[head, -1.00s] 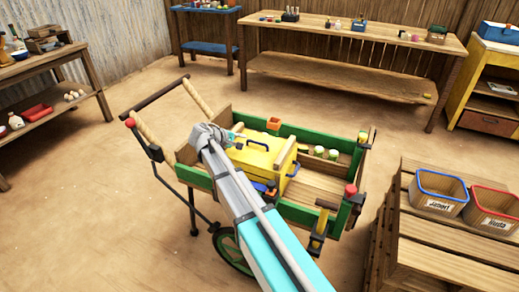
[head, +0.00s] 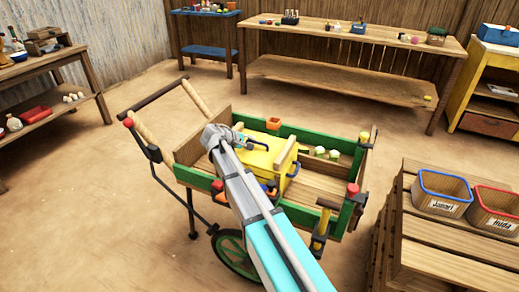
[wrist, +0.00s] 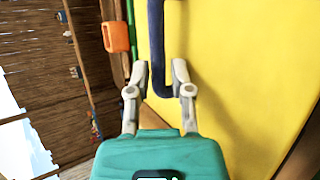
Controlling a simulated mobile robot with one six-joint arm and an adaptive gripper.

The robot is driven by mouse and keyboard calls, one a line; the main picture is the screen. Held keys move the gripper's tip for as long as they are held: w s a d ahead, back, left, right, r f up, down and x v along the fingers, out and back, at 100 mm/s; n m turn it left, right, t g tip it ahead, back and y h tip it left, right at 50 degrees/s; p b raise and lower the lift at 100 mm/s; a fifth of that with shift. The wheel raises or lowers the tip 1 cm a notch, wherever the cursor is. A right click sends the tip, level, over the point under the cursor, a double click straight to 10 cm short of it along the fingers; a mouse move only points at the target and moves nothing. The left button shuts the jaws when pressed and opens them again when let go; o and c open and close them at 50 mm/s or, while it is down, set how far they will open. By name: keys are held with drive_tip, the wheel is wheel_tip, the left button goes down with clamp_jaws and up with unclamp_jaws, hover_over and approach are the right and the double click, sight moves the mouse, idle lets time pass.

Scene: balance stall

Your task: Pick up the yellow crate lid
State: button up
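The yellow crate lid (head: 262,147) is on the yellow crate (head: 281,172), which sits in the green-edged wooden cart. My arm hides the lid's left and front parts. In the wrist view the lid (wrist: 235,70) fills the right side, with a dark blue handle (wrist: 155,45) bent like a hook. My gripper (wrist: 158,72) is open, with its two fingers apart on either side of the handle's lower part. I cannot tell whether they touch it. In the head view my gripper (head: 236,140) is over the lid's left part.
The cart (head: 315,218) has green side boards and several posts with coloured knobs. An orange pot (head: 273,125) stands at its back edge; pale green items (head: 326,153) lie in its right part.

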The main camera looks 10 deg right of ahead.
idle(0.3)
clamp_jaws()
drive_tip(key=shift+r, duration=0.2)
drive_tip(key=shift+r+p, duration=0.75)
drive_tip(key=shift+p, duration=0.2)
drive_tip(key=s+a+r+p, duration=0.4)
drive_tip(key=s+r+p, duration=0.7)
drive_tip(key=s, duration=0.2)
drive_tip(key=shift+s+a, duration=0.2)
drive_tip(key=shift+r, duration=0.1)
